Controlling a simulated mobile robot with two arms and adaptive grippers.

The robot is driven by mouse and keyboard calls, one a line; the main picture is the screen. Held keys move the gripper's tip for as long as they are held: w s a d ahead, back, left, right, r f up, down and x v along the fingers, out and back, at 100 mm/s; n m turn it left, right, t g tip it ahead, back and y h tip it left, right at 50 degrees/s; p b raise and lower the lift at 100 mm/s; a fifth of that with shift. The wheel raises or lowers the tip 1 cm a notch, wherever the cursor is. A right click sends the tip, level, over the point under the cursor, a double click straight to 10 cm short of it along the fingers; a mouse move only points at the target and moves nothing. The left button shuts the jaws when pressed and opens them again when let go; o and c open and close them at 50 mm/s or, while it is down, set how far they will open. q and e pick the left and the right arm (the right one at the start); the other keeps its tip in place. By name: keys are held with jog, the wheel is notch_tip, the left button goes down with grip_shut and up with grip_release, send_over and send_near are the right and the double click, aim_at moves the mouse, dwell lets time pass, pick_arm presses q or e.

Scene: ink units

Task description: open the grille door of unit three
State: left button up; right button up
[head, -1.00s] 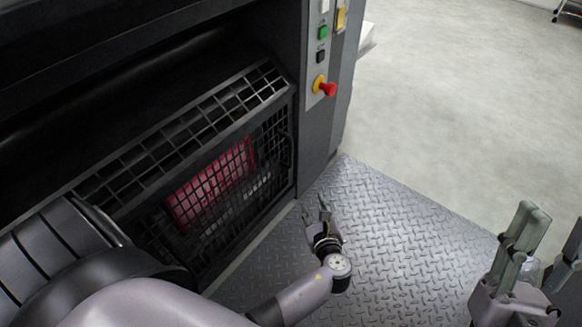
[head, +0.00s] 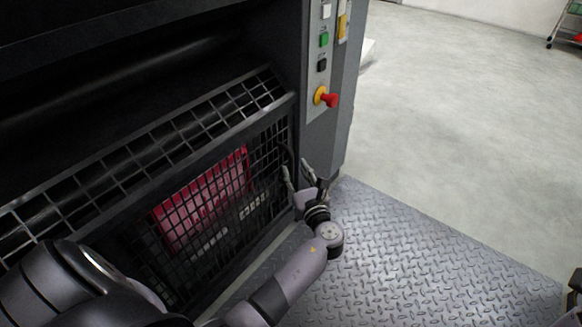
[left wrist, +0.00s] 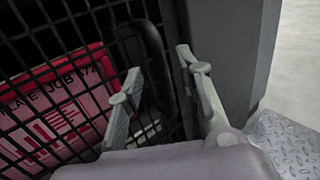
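The grille door (head: 225,205) is a black wire mesh panel on the front of the dark machine, and it looks shut. A dark curved handle (left wrist: 155,65) stands upright near its right edge in the left wrist view. My left gripper (head: 294,170) is at that right edge with its fingers spread. In the left wrist view, my left gripper (left wrist: 158,62) has one finger to each side of the handle; I cannot tell whether they touch it. Only a small grey piece, probably of my right gripper, shows at the head view's right edge.
A red-and-pink sign (head: 205,198) shows at the grille. The control panel (head: 322,60) with a red knob (head: 331,100) is above right of the door. A tread plate floor (head: 400,260) lies in front.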

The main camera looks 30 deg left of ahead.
aim_at(292, 164)
pick_arm(q)
jog(key=shift+b+x, duration=0.65)
jog(key=shift+x, duration=1.75)
jog(key=shift+d, duration=0.1)
grip_shut()
